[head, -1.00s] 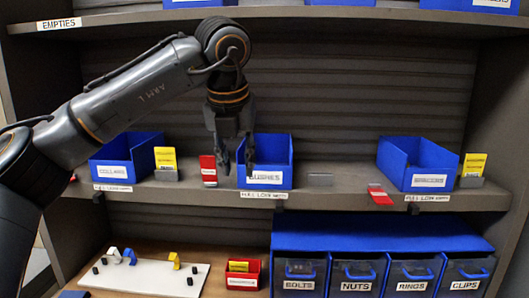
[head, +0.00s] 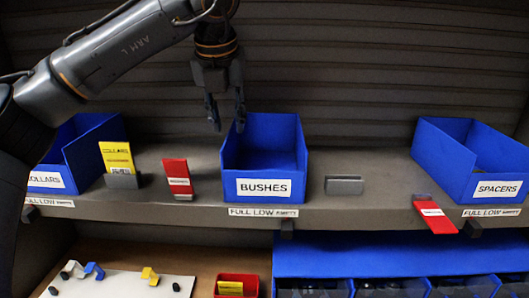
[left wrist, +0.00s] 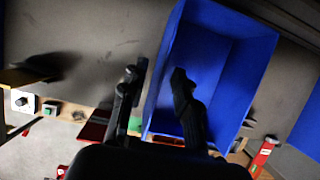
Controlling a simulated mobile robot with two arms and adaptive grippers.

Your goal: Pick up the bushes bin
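The blue bushes bin (head: 264,188) stands upright on the middle shelf, with a white BUSHES label on its front. It looks empty in the head view. It also fills the centre right of the left wrist view (left wrist: 238,75). My left gripper (head: 227,126) is open, with fingers pointing down at the bin's left wall. In the left wrist view, one finger lies outside that wall and the other over the bin's inside, with the wall between the fingertips (left wrist: 156,85). I cannot tell whether either finger touches it. My right gripper is not in view.
A red card (head: 178,179) stands just left of the bin; a yellow card (head: 117,157) and the collars bin (head: 95,140) are further left. To the right are an empty grey card holder (head: 344,185), a tipped red card (head: 434,214) and the spacers bin (head: 440,150).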

